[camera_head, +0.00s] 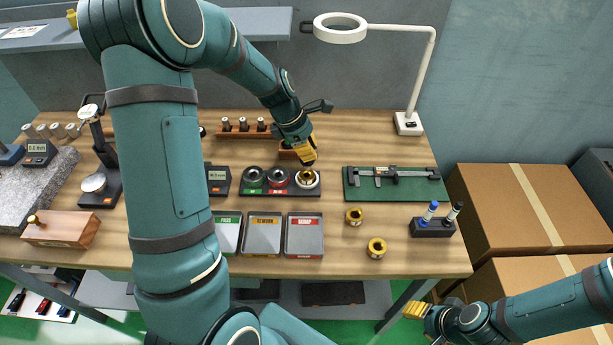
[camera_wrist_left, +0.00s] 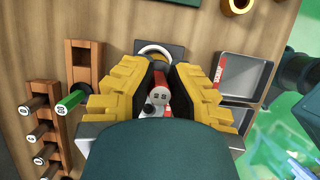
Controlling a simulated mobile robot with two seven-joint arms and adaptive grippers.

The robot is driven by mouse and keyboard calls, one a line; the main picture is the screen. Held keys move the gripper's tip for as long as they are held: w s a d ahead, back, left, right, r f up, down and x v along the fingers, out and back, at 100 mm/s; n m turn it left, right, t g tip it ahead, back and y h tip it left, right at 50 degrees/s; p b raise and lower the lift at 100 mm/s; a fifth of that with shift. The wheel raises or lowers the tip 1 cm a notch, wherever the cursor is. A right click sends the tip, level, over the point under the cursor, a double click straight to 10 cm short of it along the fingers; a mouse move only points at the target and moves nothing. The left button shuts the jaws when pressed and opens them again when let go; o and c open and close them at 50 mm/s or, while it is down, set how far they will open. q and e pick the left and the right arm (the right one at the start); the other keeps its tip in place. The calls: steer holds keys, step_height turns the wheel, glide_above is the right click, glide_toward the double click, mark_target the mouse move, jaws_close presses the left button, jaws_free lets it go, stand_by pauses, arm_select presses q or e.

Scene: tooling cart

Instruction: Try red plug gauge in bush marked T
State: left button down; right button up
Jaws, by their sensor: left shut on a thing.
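My left gripper (camera_head: 305,158) is just above and behind the black holder (camera_head: 276,191), close to its right-hand seat. In the left wrist view its yellow fingers (camera_wrist_left: 158,85) are shut on the red plug gauge (camera_wrist_left: 160,88). The gauge's far end points toward the pale ring seat (camera_wrist_left: 152,47); I cannot tell whether it touches anything there. A gold bush (camera_head: 307,178) sits in that seat. Two more gold bushes, one (camera_head: 354,216) behind the other (camera_head: 376,248), stand on the table. No T mark is readable. My right gripper (camera_head: 416,311) is low at the right, off the table.
A green plug gauge (camera_wrist_left: 73,101) is in a wooden stand beside a rack (camera_wrist_left: 40,130) of several gauges. Three trays (camera_head: 263,234) stand in front of the holder. A green mat (camera_head: 410,194) with a caliper and a pen block (camera_head: 433,228) are at the right. A lamp (camera_head: 340,34) overhangs behind.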

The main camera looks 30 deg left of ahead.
arm_select(q)
steer(key=shift+r+p, duration=2.4)
steer(key=shift+r, duration=0.15)
